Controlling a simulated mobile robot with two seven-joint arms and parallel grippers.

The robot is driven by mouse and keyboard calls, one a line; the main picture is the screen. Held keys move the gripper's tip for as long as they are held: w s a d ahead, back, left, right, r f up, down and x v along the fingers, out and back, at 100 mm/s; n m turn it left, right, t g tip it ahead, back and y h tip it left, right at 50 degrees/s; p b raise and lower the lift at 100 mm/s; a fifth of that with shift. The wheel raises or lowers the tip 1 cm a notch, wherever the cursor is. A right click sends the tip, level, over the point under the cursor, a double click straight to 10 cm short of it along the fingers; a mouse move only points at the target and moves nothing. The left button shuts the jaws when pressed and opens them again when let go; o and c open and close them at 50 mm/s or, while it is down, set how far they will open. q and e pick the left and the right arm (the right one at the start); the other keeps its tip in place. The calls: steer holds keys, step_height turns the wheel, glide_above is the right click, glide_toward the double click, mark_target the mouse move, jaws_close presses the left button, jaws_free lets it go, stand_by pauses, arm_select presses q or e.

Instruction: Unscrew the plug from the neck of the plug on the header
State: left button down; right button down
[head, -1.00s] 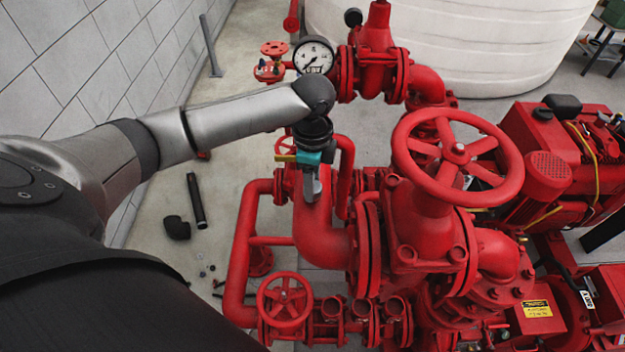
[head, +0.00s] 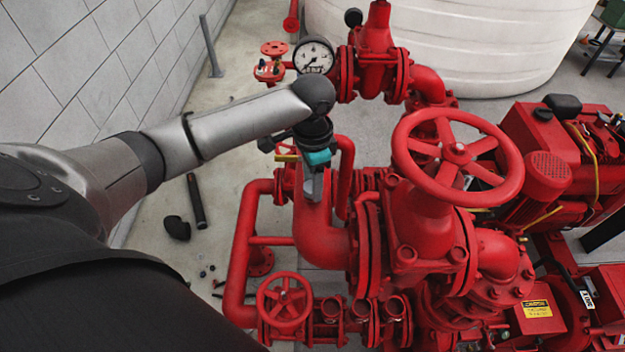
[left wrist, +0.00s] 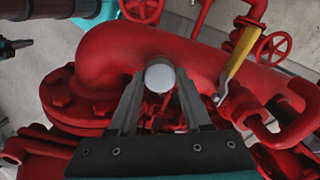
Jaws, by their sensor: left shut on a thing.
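The plug (left wrist: 160,76) shows in the left wrist view as a pale round cap seen end-on against the red header pipe (left wrist: 215,60). My left gripper (left wrist: 160,85) is shut on it, with one finger on each side. In the head view the left gripper (head: 311,186) points down at the top of the red header (head: 318,235). There the plug is hidden behind the gripper and wrist. The neck under the plug is hidden in both views, so I cannot tell how far the plug sits in it. My right gripper is in neither view.
A yellow-handled valve (left wrist: 238,55) stands close to the right of the gripper in the left wrist view. A pressure gauge (head: 313,56) is behind the wrist. A large red handwheel (head: 458,158) is to the right. Black pipe pieces (head: 196,200) lie on the floor at left.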

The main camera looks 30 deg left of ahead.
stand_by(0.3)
arm_select(q)
steer(key=n, duration=0.4)
steer(key=shift+n, duration=0.4)
steer(key=shift+n, duration=2.4)
steer(key=n, duration=0.4)
